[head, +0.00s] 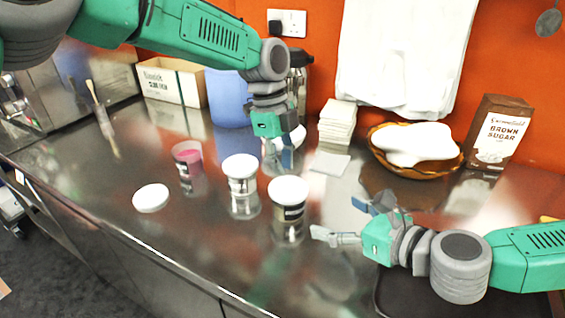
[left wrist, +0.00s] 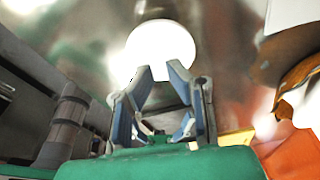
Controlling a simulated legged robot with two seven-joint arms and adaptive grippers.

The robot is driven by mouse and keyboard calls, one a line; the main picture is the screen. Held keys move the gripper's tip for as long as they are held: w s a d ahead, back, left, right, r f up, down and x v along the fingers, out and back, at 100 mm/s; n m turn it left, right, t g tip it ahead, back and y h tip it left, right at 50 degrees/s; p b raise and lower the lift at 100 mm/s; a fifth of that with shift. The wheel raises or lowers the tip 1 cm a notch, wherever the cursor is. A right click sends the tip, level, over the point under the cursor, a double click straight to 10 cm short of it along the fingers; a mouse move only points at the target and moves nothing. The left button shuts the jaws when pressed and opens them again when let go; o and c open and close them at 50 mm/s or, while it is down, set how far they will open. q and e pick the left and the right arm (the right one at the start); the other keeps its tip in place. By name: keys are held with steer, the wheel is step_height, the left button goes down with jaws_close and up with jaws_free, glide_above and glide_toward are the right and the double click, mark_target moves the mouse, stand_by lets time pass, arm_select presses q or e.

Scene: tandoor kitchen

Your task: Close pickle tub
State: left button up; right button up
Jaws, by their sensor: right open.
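An uncovered tub (head: 187,160) with pink at its top stands on the steel counter. A loose white lid (head: 151,198) lies flat in front of it. Two tubs with white lids, a middle one (head: 241,178) and a nearer one (head: 288,202), stand to the right. My left gripper (head: 284,148) points down behind these tubs, beside a partly hidden white object (head: 297,137). In the left wrist view its fingers (left wrist: 162,70) are apart, overlapping a white disc (left wrist: 160,40); which object this is I cannot tell. My right gripper (head: 345,222) is open and empty, right of the nearer tub.
A blue container (head: 226,98) and a cardboard box (head: 170,82) stand at the back. A stack of white squares (head: 337,120), a basket (head: 375,155) with a white cloth and a brown sugar bag (head: 498,132) are right. A dark tray (head: 400,300) lies front right. The counter's front left is free.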

mark_target(286, 186)
steer(key=shift+s+d+r, duration=0.2)
steer(key=shift+s+d, duration=0.2)
steer(key=shift+s, duration=0.1)
arm_select(q)
steer(key=shift+a, duration=0.1)
steer(key=shift+f, duration=0.15)
steer(key=shift+s+d+f+b, duration=0.1)
steer(key=shift+d+f+b, duration=0.1)
steer(key=shift+f, duration=0.7)
steer(key=shift+s+d+f+b, duration=0.1)
steer(key=shift+d+f+b, duration=0.1)
steer(key=shift+f, duration=0.7)
arm_select(e)
steer(key=shift+f, duration=0.4)
arm_select(q)
steer(key=shift+r, duration=0.1)
arm_select(e)
steer(key=shift+r, duration=0.1)
arm_select(q)
steer(key=r+p, duration=0.4)
steer(key=a+r+p, duration=0.1)
steer(key=r+p, duration=0.1)
steer(key=shift+w, duration=0.3)
steer(key=shift+a+f, duration=0.1)
steer(key=shift+f, duration=0.05)
arm_select(e)
step_height(286, 186, up, 5)
steer(key=shift+r, duration=0.2)
